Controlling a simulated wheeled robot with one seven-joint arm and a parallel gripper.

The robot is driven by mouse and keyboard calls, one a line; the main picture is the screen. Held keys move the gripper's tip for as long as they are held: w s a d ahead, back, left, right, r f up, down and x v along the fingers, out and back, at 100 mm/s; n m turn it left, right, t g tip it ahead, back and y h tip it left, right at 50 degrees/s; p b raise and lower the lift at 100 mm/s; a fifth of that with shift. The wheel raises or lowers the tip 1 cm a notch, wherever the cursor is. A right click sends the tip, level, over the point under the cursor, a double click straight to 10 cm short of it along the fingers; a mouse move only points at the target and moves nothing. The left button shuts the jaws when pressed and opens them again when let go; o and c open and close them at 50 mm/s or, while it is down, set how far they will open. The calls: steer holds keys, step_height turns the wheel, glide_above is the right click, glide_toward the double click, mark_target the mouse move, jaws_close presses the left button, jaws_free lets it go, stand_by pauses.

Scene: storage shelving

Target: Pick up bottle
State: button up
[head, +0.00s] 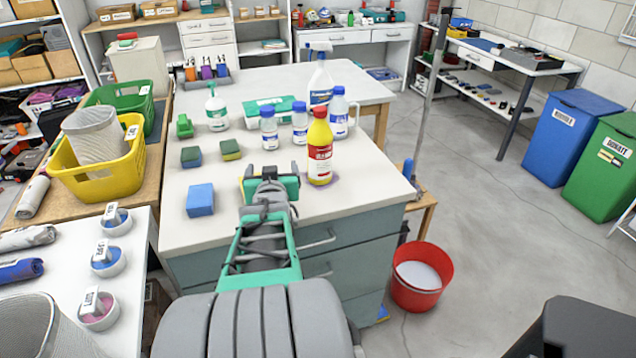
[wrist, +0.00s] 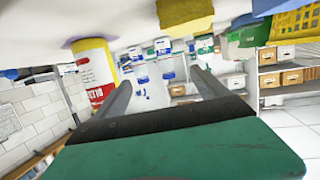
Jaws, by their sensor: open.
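Several bottles stand upright on the white worktop. A yellow bottle (head: 320,160) with a red cap and red label is nearest the front edge; it shows upside down at the left of the wrist view (wrist: 94,75). Behind it are white bottles with blue caps (head: 268,133) (head: 300,124) (head: 339,118) and a spray bottle (head: 320,88). A white pump bottle (head: 216,110) with a green label stands farther left. My gripper (wrist: 161,82) is open and empty low over the worktop, left of the yellow bottle and apart from it.
A yellow sponge (wrist: 184,12) is close to my gripper. A blue sponge (head: 200,200) and more sponges (head: 231,149) lie to the left. A green-white pack (head: 270,108) lies behind the bottles. A red bucket (head: 420,283) stands on the floor right of the drawers.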

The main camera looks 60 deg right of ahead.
mark_target(320, 142)
steer(key=s+d+h, duration=0.1)
steer(key=s+d, duration=0.1)
steer(key=s+d+r+m+g+h, duration=0.1)
steer(key=s+d, duration=0.1)
steer(key=s, duration=0.1)
steer(key=s+d+m+h+b, duration=0.1)
steer(key=s+d, duration=0.1)
steer(key=s, duration=0.1)
steer(key=shift+s+d+r+h, duration=0.15)
steer(key=shift+s+d+h, duration=0.1)
steer(key=shift+d+h, duration=0.15)
steer(key=x, duration=0.7)
steer(key=shift+s+d, duration=0.2)
steer(key=shift+r, duration=0.1)
steer(key=shift+c, duration=0.6)
jaws_close()
steer(key=shift+r, duration=0.15)
